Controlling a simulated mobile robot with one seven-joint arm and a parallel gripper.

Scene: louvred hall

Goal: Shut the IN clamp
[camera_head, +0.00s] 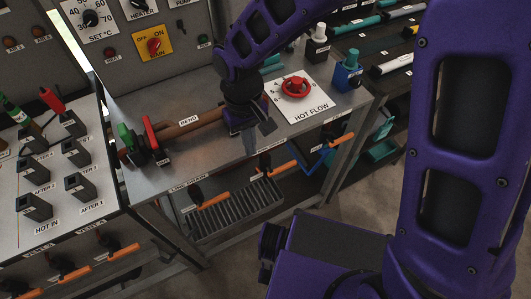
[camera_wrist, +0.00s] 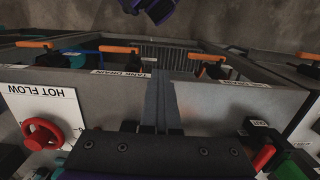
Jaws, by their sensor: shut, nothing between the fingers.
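My gripper (camera_head: 249,142) is shut and empty, pointing down over the metal bench near its front edge. Its fingers (camera_wrist: 160,95) lie together in the wrist view. A brown tube (camera_head: 195,123) lies on the bench to its left. At the tube's left end stand a red lever (camera_head: 151,134) on a dark clamp body and a green handle (camera_head: 126,135), both raised. The red lever (camera_wrist: 263,157) and green handle (camera_wrist: 290,162) also show at lower right in the wrist view.
A red HOT FLOW knob (camera_head: 295,87) sits on a white plate right of my gripper. Orange-handled valves (camera_head: 213,200) line the bench's front below the top. A panel with several black blocks (camera_head: 37,207) stands at left. A blue bottle (camera_head: 347,73) stands at the bench's right.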

